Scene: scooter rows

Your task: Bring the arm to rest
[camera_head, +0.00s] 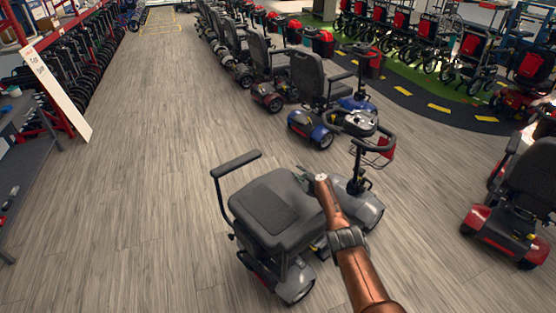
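My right arm (352,252), copper with a dark band, reaches up from the bottom of the head view. Its dark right gripper (303,198) shows at the arm's end, in front of the grey scooter's seat in the picture. The gripper is small and dark against the seat, so I cannot tell whether its fingers are open or shut, or whether it touches the seat. I see nothing clearly held in it. My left arm and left gripper are not in view.
A grey mobility scooter (272,208) stands close in front, partly hidden by my arm. A red scooter (500,222) stands at the right. A row of scooters (312,85) runs back. A shelf (38,152) is at the left. The wood floor (140,140) left of centre is clear.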

